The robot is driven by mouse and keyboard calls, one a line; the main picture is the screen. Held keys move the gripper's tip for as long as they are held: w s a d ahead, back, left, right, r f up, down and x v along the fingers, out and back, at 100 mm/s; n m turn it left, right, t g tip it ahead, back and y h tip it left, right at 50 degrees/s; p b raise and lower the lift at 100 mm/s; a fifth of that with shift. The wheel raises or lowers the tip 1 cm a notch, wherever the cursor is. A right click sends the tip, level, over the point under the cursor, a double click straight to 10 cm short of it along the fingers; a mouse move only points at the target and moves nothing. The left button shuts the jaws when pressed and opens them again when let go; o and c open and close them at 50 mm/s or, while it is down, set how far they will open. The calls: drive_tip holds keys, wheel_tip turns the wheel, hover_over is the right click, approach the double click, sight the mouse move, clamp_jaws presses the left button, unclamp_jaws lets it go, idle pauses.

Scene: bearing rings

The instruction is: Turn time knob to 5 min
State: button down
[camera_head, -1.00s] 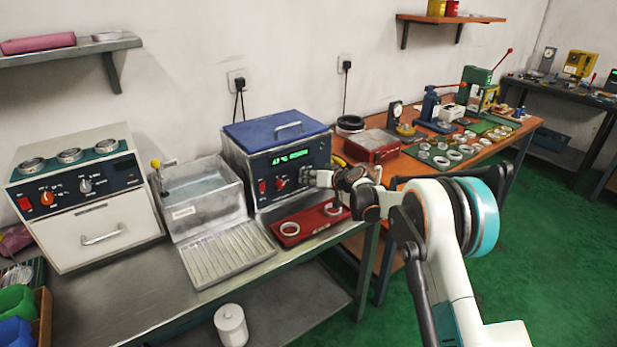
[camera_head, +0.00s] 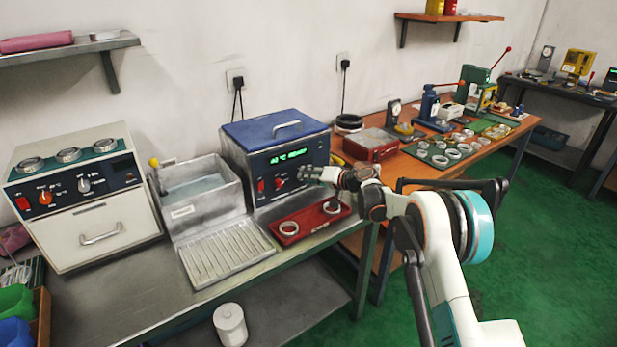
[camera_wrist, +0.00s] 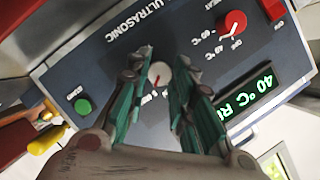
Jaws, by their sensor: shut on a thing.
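The ultrasonic cleaner (camera_head: 275,150) has a blue lid and a dark blue panel with a lit green display. In the wrist view its light grey time knob (camera_wrist: 159,75) sits between my teal fingers, with a red mark toward the bottom of the picture. Small white markings beside the knob are mostly hidden by the fingers. My gripper (camera_head: 306,173) is at the right part of the panel, which covers the knob in the head view. In the wrist view my gripper (camera_wrist: 160,72) is shut on the time knob.
A red heat knob (camera_wrist: 232,23), a green button (camera_wrist: 83,107) and a red switch (camera_wrist: 272,8) are close by on the panel. A red tray (camera_head: 310,222) with rings lies in front of the cleaner. A water basin (camera_head: 198,188) stands left of it.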

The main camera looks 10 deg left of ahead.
drive_tip(key=c, duration=1.4)
unclamp_jaws()
drive_tip(key=v, duration=1.2)
drive_tip(key=shift+w+d, duration=0.1)
